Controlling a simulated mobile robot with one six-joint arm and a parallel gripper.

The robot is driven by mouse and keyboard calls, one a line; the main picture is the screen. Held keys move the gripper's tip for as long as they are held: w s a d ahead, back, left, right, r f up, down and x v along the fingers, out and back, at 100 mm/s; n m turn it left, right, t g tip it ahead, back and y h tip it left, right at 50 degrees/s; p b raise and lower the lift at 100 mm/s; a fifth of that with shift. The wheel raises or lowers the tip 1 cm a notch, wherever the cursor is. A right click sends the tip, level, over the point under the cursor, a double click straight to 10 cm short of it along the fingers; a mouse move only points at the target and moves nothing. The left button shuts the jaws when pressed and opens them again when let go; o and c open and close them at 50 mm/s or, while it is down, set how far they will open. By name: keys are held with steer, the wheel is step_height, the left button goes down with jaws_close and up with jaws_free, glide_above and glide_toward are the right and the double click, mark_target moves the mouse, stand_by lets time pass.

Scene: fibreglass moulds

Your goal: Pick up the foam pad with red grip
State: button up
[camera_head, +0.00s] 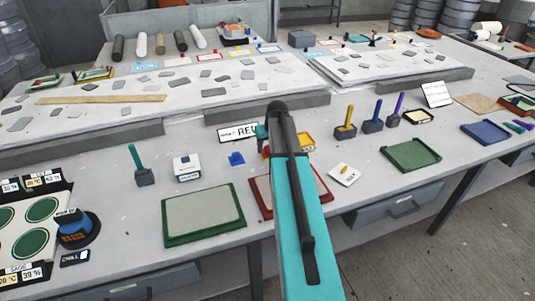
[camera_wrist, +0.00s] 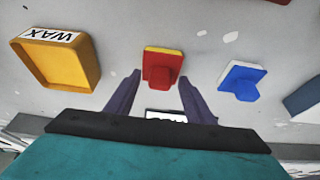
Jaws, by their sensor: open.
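The foam pad with red grip (camera_wrist: 162,66) lies on the table in the wrist view, a red block and grip with a pale yellow edge. In the head view only a small reddish part (camera_head: 265,152) shows beside my arm; the rest is hidden. My gripper (camera_wrist: 160,79) is open, its two dark fingers pointing at the pad, one on each side of its near end. Nothing is held. I cannot tell whether the fingers touch the pad or how high they are above the table.
A yellow WAX tray (camera_wrist: 57,60) is left of the pad and a blue-gripped pad (camera_wrist: 241,81) right of it in the wrist view. A white sign (camera_head: 238,132) stands behind. A green-framed tray (camera_head: 204,213) and a red-framed tray (camera_head: 262,190) lie nearer the front edge.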

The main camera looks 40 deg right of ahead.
mark_target(268, 145)
steer(key=c, duration=0.7)
steer(key=shift+o, duration=0.2)
steer(key=shift+r, duration=0.2)
steer(key=shift+r+b, duration=0.7)
steer(key=shift+r, duration=0.6)
steer(key=shift+s+r, duration=0.15)
steer(key=shift+r, duration=0.15)
steer(key=s+a+b, duration=0.1)
steer(key=s+a, duration=0.1)
steer(key=s, duration=0.2)
steer(key=s+a+r+b, duration=0.1)
steer(key=s+a, duration=0.2)
steer(key=s, duration=0.2)
steer(key=s+a+b, duration=0.1)
steer(key=s+a, duration=0.2)
steer(key=s, duration=0.1)
steer(key=shift+s+r+b, duration=0.2)
steer(key=shift+s+b, duration=0.15)
steer(key=shift+b, duration=0.05)
